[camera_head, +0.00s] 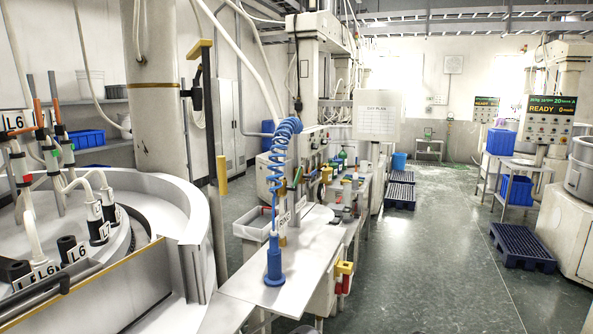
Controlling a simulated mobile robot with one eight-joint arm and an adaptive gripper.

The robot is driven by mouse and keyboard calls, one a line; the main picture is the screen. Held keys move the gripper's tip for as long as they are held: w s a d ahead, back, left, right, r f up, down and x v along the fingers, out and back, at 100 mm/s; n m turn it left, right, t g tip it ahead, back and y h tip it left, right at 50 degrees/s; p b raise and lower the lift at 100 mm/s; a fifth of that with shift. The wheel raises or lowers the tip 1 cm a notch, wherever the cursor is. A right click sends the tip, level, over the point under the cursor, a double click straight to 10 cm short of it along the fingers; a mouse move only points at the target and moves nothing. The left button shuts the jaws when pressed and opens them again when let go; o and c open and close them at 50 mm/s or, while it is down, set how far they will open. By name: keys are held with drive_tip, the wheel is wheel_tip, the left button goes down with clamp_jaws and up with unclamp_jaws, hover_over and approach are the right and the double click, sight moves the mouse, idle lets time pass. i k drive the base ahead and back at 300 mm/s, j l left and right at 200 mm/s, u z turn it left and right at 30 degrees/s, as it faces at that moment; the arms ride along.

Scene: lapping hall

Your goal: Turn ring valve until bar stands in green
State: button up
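I cannot pick out a ring valve or a bar gauge with a green zone for certain. Hoses with small red, green and orange fittings (38,115) stand on the round machine (165,195) at the left, beside labels reading L6. Small yellow, green and red fittings (327,174) sit along the bench (320,235) in the middle, too small to make out. A yellow part with a red part under it (343,269) is at the bench's right edge. My gripper is not in view.
A blue coiled hose (283,150) hangs down to a blue nozzle or bottle (274,262) on the bench's near end. A dark blue pallet (521,247) lies at the right. Blue bins (515,189) and a control cabinet (552,120) stand beyond. The floor aisle (430,250) is clear.

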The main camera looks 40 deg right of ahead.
sight(294, 187)
drive_tip(key=z, duration=1.05)
